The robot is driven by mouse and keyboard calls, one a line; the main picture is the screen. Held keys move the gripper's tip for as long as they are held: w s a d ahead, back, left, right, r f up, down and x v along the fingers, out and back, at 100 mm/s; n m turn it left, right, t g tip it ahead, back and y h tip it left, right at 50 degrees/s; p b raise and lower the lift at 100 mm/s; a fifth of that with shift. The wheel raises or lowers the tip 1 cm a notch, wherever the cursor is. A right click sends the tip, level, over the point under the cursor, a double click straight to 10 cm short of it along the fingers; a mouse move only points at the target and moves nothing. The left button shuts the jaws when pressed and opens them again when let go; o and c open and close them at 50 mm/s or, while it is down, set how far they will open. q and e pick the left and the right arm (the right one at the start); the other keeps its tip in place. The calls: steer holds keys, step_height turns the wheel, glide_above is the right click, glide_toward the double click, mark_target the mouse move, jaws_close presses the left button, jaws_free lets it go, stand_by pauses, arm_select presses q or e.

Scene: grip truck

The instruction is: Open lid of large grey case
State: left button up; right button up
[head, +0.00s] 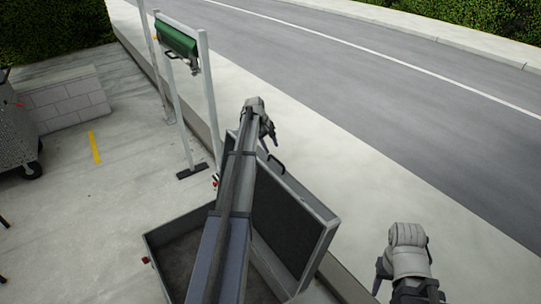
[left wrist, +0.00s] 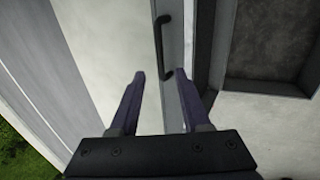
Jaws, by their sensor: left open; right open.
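The large grey case stands on the pavement with its base (head: 168,230) flat. Its lid (head: 326,228) is raised, standing steeply, with its dark lining showing. A black handle (head: 277,163) is on the lid's rim; it also shows in the left wrist view (left wrist: 158,45). My left arm reaches across the case and hides part of it. My left gripper (head: 268,142) is open at the lid's far end, near the handle. In the left wrist view, the handle's near end appears around the tips of the open fingers (left wrist: 154,73); contact is unclear. My right gripper (head: 380,282) is open and empty, right of the case.
A white post frame with a green roll (head: 176,39) stands behind the case. A grey cart (head: 20,130) and a low block wall (head: 68,103) are at the left. A kerb and road (head: 400,110) lie to the right. The pavement left of the case is mostly clear.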

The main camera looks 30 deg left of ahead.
mark_target(276, 160)
arm_select(q)
steer(key=shift+b+x, duration=3.8)
steer(key=shift+x, duration=0.2)
steer(key=shift+s, duration=0.1)
jaws_close()
